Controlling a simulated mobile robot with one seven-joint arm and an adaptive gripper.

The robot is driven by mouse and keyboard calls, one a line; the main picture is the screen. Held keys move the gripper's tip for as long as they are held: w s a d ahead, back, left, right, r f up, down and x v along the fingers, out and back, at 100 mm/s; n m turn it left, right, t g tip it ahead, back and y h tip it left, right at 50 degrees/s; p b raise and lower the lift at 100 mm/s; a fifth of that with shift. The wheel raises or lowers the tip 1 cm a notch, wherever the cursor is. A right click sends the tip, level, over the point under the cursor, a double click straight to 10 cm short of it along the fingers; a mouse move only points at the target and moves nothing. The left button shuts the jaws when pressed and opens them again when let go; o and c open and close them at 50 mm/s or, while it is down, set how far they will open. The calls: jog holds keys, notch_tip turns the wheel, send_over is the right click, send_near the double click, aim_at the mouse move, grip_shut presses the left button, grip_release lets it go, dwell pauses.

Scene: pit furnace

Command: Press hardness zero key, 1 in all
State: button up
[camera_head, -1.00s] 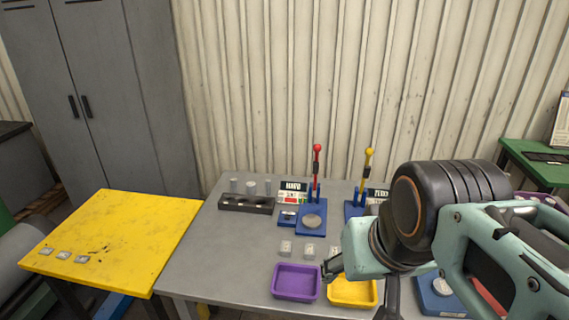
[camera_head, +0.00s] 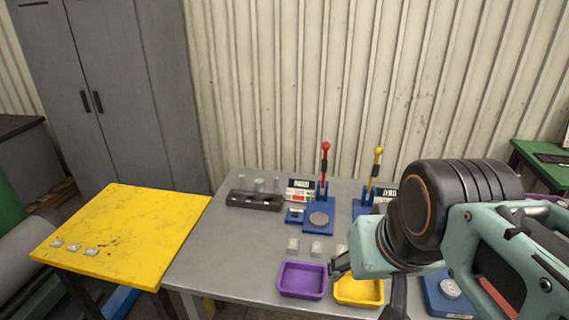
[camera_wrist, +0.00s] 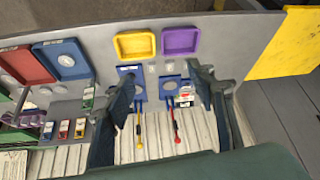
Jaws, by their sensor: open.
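Two blue lever stands are at the back of the grey table (camera_head: 225,262): one with a red-knobbed lever (camera_head: 325,160), one with a yellow-knobbed lever (camera_head: 377,165). A panel with a dark display and small coloured keys (camera_head: 301,190) stands behind the red-lever stand (camera_head: 319,217); it also shows in the wrist view (camera_wrist: 186,99). A second panel (camera_head: 384,196) by the yellow lever is partly hidden by my arm. The key labels are too small to read. My gripper (camera_wrist: 160,80) is open and empty, its fingers spread above the table, apart from both panels.
A purple tray (camera_head: 302,293) and a yellow tray (camera_head: 358,303) lie at the front edge, with small grey blocks (camera_head: 316,249) behind them. A dark holder with cylinders (camera_head: 254,201) is at the back left. The table's left side is clear. A yellow table (camera_head: 135,235) stands left.

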grip_shut()
dwell(1.4)
